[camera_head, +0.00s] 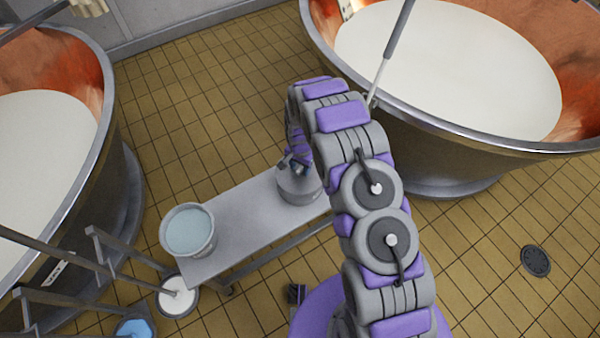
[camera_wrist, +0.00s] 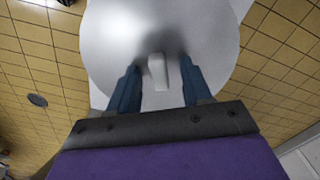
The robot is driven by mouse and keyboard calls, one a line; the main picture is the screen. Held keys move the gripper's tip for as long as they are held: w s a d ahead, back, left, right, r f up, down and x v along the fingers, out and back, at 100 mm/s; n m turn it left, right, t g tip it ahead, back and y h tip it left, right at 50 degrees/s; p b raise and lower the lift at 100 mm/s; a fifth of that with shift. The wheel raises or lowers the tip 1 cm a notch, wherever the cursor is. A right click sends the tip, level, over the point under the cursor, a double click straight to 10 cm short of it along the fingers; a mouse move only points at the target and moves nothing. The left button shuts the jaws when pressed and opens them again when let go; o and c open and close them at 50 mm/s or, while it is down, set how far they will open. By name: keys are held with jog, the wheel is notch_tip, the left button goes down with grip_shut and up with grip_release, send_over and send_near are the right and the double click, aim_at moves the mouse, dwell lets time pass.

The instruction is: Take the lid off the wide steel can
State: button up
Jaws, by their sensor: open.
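The wide steel can (camera_head: 297,187) stands on a narrow grey table, at the far right end in the head view, partly hidden by my arm. Its round pale lid (camera_wrist: 205,38) fills the top middle of the wrist view. An upright handle (camera_wrist: 158,72) stands at the lid's middle. My gripper (camera_wrist: 155,84) is open, with one dark blue finger on each side of the handle and a gap to each. In the head view my gripper (camera_head: 296,163) is right over the can, mostly hidden by the arm.
A bucket of pale liquid (camera_head: 190,230) stands at the table's (camera_head: 240,222) left end. Large copper vats (camera_head: 455,150) of white liquid stand at right and left (camera_head: 120,180). A small white-filled bucket (camera_head: 177,296) is on the floor near metal rails.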

grip_shut()
dwell(0.4)
jog(key=shift+r, duration=0.1)
